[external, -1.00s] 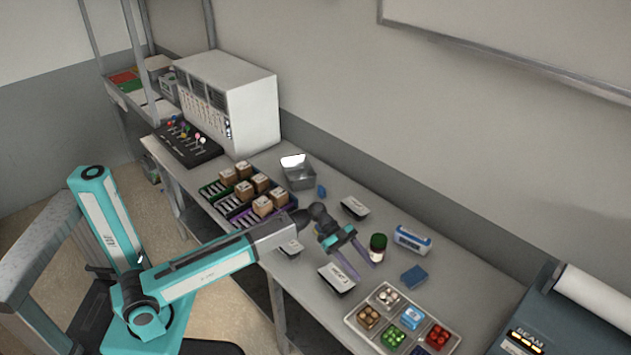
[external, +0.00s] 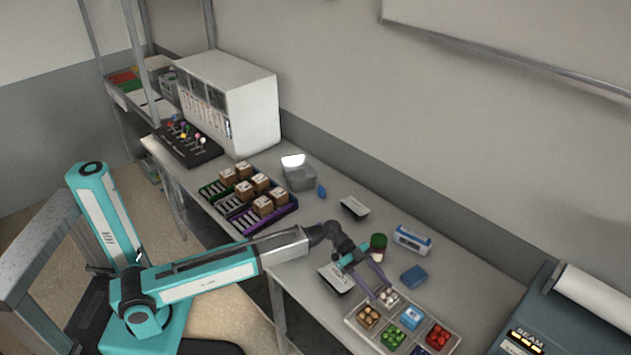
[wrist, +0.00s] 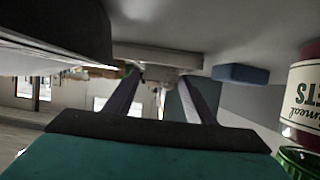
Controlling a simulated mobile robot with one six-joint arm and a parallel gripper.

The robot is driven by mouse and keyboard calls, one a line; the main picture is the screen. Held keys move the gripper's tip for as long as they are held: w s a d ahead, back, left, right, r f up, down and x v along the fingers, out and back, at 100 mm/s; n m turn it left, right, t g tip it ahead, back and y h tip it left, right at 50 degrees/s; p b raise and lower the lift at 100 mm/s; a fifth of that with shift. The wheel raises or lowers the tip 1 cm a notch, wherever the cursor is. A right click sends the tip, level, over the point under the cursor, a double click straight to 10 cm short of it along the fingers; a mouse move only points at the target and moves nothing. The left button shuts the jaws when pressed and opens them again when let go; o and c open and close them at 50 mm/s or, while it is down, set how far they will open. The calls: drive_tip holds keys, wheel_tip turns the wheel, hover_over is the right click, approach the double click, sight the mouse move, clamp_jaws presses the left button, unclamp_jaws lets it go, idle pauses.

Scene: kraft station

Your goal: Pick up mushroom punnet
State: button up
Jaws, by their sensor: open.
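The punnet of pale, whitish mushrooms (external: 388,298) sits in the back left compartment of a grey divided tray (external: 352,322) at the table's right part. My gripper (external: 381,288) is open, its two purple fingers pointing at this punnet from the left, with the tips close to it. I cannot tell whether they touch it. In the wrist view my gripper's fingers (wrist: 160,76) are spread apart, with pale, unclear shapes beyond the tips; the punnet is not clearly made out there.
Punnets of brown (external: 368,317), green (external: 393,337) and red (external: 437,336) items and a blue pack (external: 411,317) share the tray. A green-lidded jar (external: 377,246), a blue block (external: 414,276) and a black-rimmed white container (external: 333,279) stand close to my gripper.

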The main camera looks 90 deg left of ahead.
sight(394, 305)
drive_tip(key=shift+w+d, duration=0.1)
drive_tip(key=shift+d, duration=0.05)
drive_tip(key=shift+w+d+f+p, duration=0.15)
drive_tip(key=shift+w+d+p, duration=0.2)
drive_tip(key=shift+w, duration=0.05)
drive_tip(key=shift+p+x, duration=0.6)
drive_tip(key=shift+x, duration=1.4)
drive_tip(key=shift+f, duration=0.15)
drive_tip(key=c, duration=0.7)
drive_tip(key=shift+a+r+b, duration=0.1)
drive_tip(key=shift+r+b, duration=0.9)
drive_tip(key=shift+r, duration=4.05)
